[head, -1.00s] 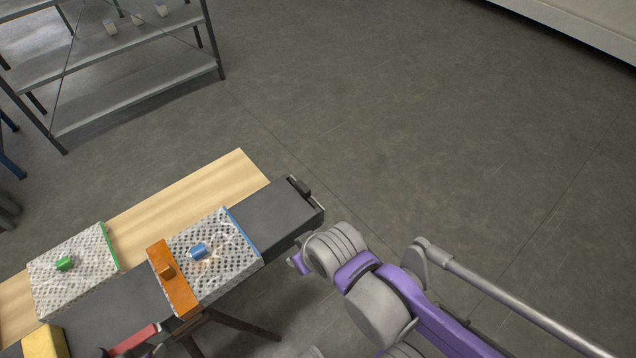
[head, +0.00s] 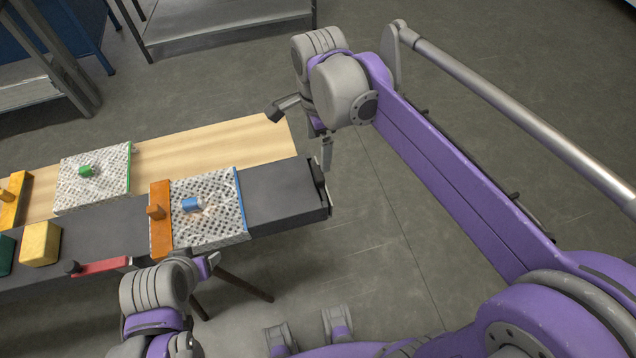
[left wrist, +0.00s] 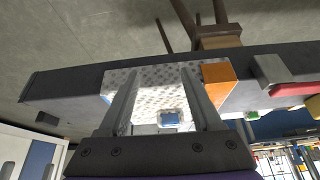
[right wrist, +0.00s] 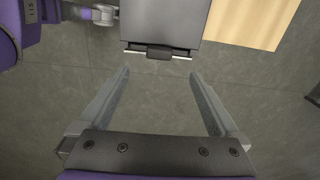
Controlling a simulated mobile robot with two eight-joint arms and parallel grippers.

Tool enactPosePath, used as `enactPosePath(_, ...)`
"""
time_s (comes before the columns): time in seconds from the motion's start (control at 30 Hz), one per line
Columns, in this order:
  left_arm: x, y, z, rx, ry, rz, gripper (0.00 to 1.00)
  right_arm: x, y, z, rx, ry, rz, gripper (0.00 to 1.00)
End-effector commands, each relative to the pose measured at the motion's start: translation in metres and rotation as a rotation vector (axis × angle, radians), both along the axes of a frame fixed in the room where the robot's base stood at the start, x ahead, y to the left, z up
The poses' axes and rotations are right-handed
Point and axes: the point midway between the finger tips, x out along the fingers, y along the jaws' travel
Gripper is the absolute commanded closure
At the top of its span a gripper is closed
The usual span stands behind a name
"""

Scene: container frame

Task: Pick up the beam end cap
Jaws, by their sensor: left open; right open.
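A dark end piece (head: 318,178) with a metal edge sits at the right end of the long dark beam (head: 275,195); I take it as the beam end cap. It also shows in the right wrist view as a black block on a metal strip (right wrist: 158,52). My right gripper (head: 306,128) is open and empty, just beyond that end; in the right wrist view the end piece lies ahead of its spread fingers. My left gripper (head: 207,264) is open at the beam's near side. Its left wrist view shows a perforated block (left wrist: 150,85) between and beyond the fingers.
Perforated blocks carry a blue knob (head: 192,204) and a green knob (head: 86,170). An orange piece (head: 160,232), a yellow block (head: 40,243) and a red-handled tool (head: 102,266) lie leftward. A wooden board (head: 220,145) runs behind the beam. Floor right of the beam is open.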

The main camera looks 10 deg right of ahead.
Motion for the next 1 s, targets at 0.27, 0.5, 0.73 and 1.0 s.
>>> enactPosePath(0.27, -0.001, 0.0, -0.005, 0.0, 0.002, 0.0, 0.34, 0.003, 0.002, -0.038, -0.001, 0.01, -0.036, 0.03)
enactPosePath(0.5, -0.002, 0.0, -0.006, 0.0, 0.003, 0.0, 0.34, 0.002, 0.002, -0.059, -0.001, 0.009, -0.035, 0.03)
enactPosePath(0.73, -0.002, 0.0, -0.007, 0.0, 0.003, 0.0, 0.34, 0.0, 0.002, -0.092, -0.001, 0.008, -0.034, 0.03)
enactPosePath(1.0, -0.002, 0.0, -0.008, 0.0, 0.004, 0.0, 0.34, 0.0, 0.002, -0.107, -0.001, 0.008, -0.034, 0.03)
